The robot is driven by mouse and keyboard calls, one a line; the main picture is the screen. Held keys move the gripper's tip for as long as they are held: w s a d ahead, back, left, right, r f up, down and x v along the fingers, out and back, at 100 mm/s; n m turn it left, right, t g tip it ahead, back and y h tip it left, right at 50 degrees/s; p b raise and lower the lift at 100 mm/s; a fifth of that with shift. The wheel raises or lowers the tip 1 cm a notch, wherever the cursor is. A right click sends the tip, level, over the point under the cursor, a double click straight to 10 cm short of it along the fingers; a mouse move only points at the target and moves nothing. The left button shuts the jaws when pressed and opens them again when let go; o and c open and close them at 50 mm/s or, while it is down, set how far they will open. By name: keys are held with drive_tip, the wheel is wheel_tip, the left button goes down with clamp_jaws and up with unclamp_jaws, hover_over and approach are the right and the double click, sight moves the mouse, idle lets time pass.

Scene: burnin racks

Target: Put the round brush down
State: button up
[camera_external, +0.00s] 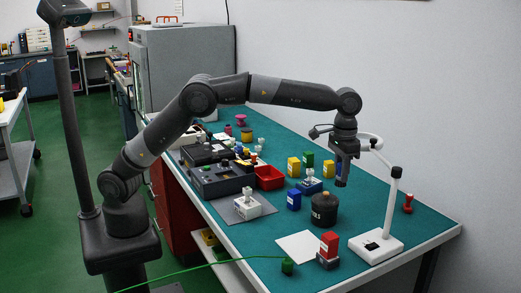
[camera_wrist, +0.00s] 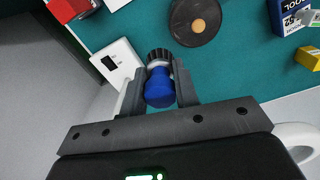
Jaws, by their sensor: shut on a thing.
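The round brush, with a blue body (camera_wrist: 160,90) and black bristles (camera_wrist: 159,56), is between my gripper's two fingers (camera_wrist: 158,84) in the wrist view. The gripper is shut on its blue body, and the bristle end points away from the palm. In the external view my gripper (camera_external: 342,177) hangs pointing down over the green bench top (camera_external: 240,240), right of and behind the round black jar (camera_external: 323,211). The brush is too small and dark to make out there. It appears held above the bench, but its exact height cannot be told.
A white lamp stand (camera_external: 379,247) rises close to the right of my gripper. A red stamp (camera_external: 408,203) is far right.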

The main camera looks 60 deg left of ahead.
drive_tip(key=shift+d+f, duration=0.65)
drive_tip(key=shift+f, duration=2.05)
drive_tip(key=shift+d+f, duration=0.65)
drive_tip(key=shift+f, duration=2.1)
drive_tip(key=shift+d+f, duration=0.65)
drive_tip(key=shift+f, duration=2.05)
drive_tip(key=shift+f, duration=0.1)
drive_tip(key=o, duration=1)
drive_tip(key=shift+c, duration=0.2)
